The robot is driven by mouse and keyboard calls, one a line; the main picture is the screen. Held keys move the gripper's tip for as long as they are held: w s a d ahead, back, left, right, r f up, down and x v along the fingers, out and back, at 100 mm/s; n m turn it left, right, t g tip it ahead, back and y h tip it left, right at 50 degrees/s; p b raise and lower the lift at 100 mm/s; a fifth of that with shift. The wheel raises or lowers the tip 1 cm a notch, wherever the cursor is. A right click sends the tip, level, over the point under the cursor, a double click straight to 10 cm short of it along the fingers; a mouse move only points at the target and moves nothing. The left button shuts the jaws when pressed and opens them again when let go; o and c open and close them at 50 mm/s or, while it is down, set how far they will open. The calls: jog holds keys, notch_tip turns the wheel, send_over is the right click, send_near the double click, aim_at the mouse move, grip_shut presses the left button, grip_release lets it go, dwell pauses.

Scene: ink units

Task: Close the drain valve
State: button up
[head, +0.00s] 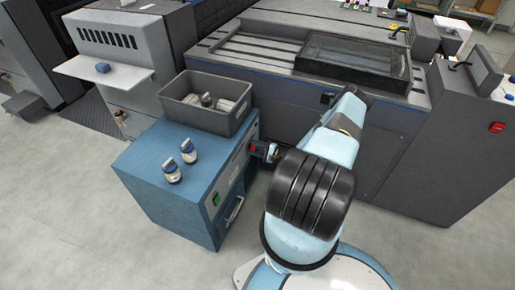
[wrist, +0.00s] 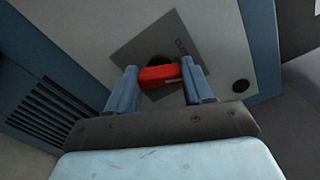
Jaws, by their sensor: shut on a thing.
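The drain valve's red handle (wrist: 160,75) sits on the side of the blue cabinet, over a dark round hub on a grey plate (wrist: 182,45). In the wrist view my gripper (wrist: 158,82) has its two blue fingers on either side of the red handle, shut on it. The handle lies roughly crosswise between the fingers. In the head view my gripper (head: 266,151) is at the cabinet's right side, where a bit of red shows. My arm hides part of that side.
A large grey machine (head: 290,100) stands behind. The floor to the left front is clear.

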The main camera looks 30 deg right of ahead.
jog(key=n, duration=0.4)
jog(key=shift+w+a, duration=0.15)
jog(key=shift+a, duration=0.1)
jog(key=shift+n, duration=0.3)
jog(key=shift+a, duration=0.1)
jog(key=o, duration=1)
jog(key=shift+f, duration=0.1)
jog(key=shift+o, duration=0.2)
jog(key=v, duration=1.4)
